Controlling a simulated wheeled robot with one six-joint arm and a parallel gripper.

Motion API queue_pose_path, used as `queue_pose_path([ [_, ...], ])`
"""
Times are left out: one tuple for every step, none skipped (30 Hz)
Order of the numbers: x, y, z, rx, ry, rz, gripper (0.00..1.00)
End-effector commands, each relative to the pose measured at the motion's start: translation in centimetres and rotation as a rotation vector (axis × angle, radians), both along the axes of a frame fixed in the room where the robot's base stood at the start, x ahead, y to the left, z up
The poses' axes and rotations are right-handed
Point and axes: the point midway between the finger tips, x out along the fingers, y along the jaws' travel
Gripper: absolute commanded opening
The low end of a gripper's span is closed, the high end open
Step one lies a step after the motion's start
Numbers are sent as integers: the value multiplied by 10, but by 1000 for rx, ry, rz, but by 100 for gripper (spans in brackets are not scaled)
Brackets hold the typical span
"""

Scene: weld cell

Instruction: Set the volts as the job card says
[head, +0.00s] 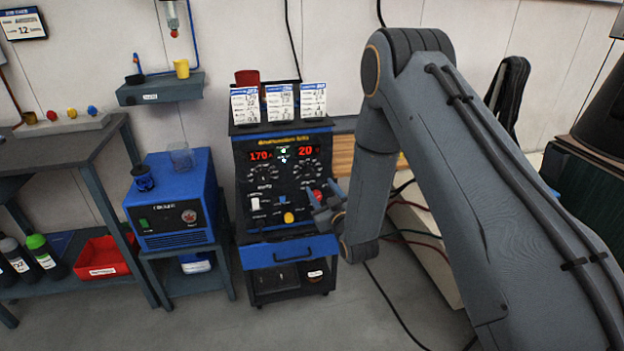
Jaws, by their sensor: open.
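The welder's black front panel (284,215) stands in the middle of the head view. Its left red display (261,155) reads 170 A and its right red display (308,150) reads 20. A dial sits under each: the left dial (263,174) and the right dial (307,172). Three white job cards (281,103) stand on top of the welder; their small print is too blurred to read surely. My gripper (314,202) is open at the panel's lower right, by a red knob (317,194). I cannot tell whether they touch.
A yellow knob (289,217) and a white switch (255,203) sit low on the panel, above a blue drawer (290,252). A blue machine (174,201) stands on a stand to the left. Cables (410,235) run at the right.

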Motion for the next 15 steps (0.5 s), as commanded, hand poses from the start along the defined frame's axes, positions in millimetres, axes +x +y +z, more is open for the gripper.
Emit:
queue_pose_path([
  [-1,3,-2,5,-19,5,47],
  [-1,4,-2,6,-27,7,47],
  [0,5,-1,9,-36,9,47],
  [1,6,-1,11,-41,10,47],
  [4,7,-1,11,-44,11,47],
  [7,9,-1,11,-45,11,47],
  [10,10,-1,11,-44,11,47],
  [14,12,0,11,-45,11,47],
  [20,14,0,11,-45,11,47],
  [24,16,0,11,-45,11,47],
  [29,18,0,11,-45,11,47],
  [35,20,0,11,-45,11,47],
  [39,22,0,11,-44,11,47],
  [43,24,0,11,-45,11,47],
  [48,26,0,11,-43,11,47],
])
